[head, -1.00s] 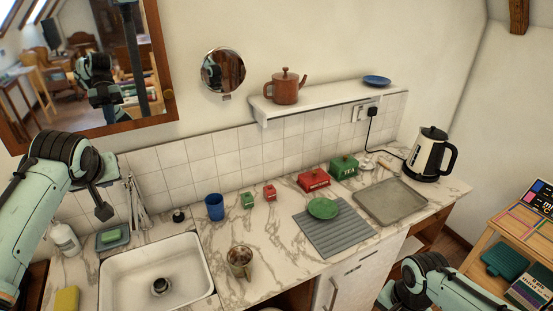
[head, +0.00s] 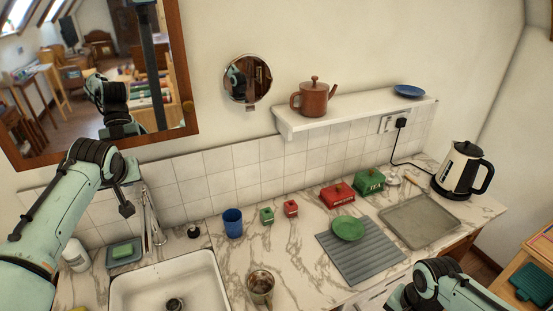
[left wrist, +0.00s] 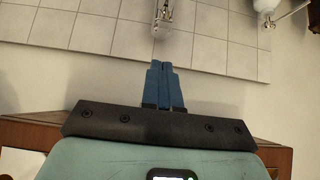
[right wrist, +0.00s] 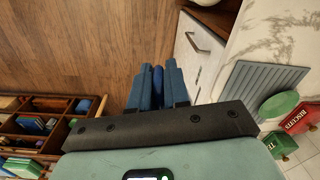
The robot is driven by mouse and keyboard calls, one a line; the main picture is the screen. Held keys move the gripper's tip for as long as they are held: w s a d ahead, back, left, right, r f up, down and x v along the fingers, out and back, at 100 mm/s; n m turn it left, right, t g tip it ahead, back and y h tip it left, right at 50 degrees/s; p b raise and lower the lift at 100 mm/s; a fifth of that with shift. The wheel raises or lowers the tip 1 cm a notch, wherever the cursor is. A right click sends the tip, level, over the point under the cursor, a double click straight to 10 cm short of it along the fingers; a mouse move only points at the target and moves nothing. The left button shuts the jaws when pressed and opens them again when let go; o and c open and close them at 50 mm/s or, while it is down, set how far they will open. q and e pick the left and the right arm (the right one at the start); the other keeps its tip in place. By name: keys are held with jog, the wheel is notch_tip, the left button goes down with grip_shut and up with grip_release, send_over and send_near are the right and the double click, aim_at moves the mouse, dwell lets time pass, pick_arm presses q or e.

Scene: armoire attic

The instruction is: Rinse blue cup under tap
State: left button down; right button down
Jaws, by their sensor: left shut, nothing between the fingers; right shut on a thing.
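The blue cup (head: 232,223) stands upright on the marble counter, right of the white sink (head: 200,265). The silver tap (head: 148,215) rises behind the sink's left part. My left gripper (head: 127,210) is beside and above the tap, in front of the tiles. In the left wrist view its blue fingers (left wrist: 166,65) are closed together and empty. My right arm enters the head view at bottom right; its fingertips are hidden there. In the right wrist view my right gripper (right wrist: 156,72) is shut on a narrow dark blue thing (right wrist: 157,85), too little visible to identify, above the wooden floor.
A green dish (head: 348,228) lies on the grey mat (head: 365,268). A kettle (head: 462,172) stands far right.

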aim_at(138, 196)
jog(key=shift+w+r, duration=0.3)
jog(key=shift+r, duration=0.1)
jog(key=shift+f, duration=0.5)
pick_arm(q)
jog(key=w+f, duration=0.1)
jog(key=f, duration=0.1)
jog(key=w+a+f, duration=0.1)
jog(key=f, duration=0.1)
jog(key=w+f, duration=0.1)
jog(key=f, duration=0.1)
jog(key=shift+a+f, duration=0.25)
jog(key=shift+a, duration=0.05)
pick_arm(e)
jog(key=shift+s+f, duration=0.1)
jog(key=shift+s, duration=0.1)
pick_arm(q)
jog(key=shift+s+f, duration=0.25)
pick_arm(e)
jog(key=shift+s, duration=0.3)
pick_arm(q)
jog(key=shift+f, duration=0.1)
jog(key=shift+w, duration=0.25)
pick_arm(e)
jog(key=shift+w+f, duration=0.1)
jog(key=shift+w, duration=0.15)
